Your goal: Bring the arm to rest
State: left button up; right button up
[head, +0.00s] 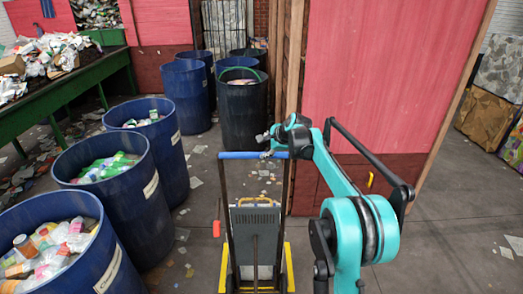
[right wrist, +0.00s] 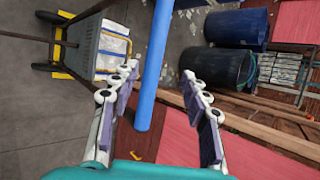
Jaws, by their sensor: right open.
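My right arm, teal and black, comes up from the lower right in the head view. Its gripper (head: 272,137) is at the top of the hand truck's blue handle bar (head: 238,155). In the right wrist view the gripper (right wrist: 165,95) is open, with two jointed fingers and purple pads spread wide. The blue bar (right wrist: 155,65) shows between the fingers in that view; whether it touches them I cannot tell. My left gripper is not in view.
Blue barrels (head: 175,150) of waste line the left, beside a green sorting belt (head: 60,100). A red wall panel (head: 385,70) stands behind my arm. Floor at the right is mostly clear.

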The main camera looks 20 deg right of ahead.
dwell(0.4)
jog(key=s+a+f+n+g+h+b, duration=0.1)
jog(key=s+a+f+n+b, duration=0.25)
jog(key=s, duration=0.75)
jog(key=s+a+n+b, duration=0.35)
jog(key=s+n, duration=0.25)
jog(key=s, duration=0.5)
jog(key=s+a+f+n+b, duration=0.1)
jog(key=s+f+n+b, duration=0.1)
jog(key=s+f+n, duration=0.3)
jog(key=s+a+f+n+h+b, duration=0.1)
jog(key=s+f+n+b, duration=0.2)
jog(key=s+f, duration=0.9)
jog(key=s+n, duration=0.2)
jog(key=s, duration=0.5)
jog(key=shift+a+f+g+h+b, duration=0.2)
jog(key=shift+g+h+b, duration=0.1)
jog(key=shift+b, duration=0.05)
jog(key=shift+o, duration=0.2)
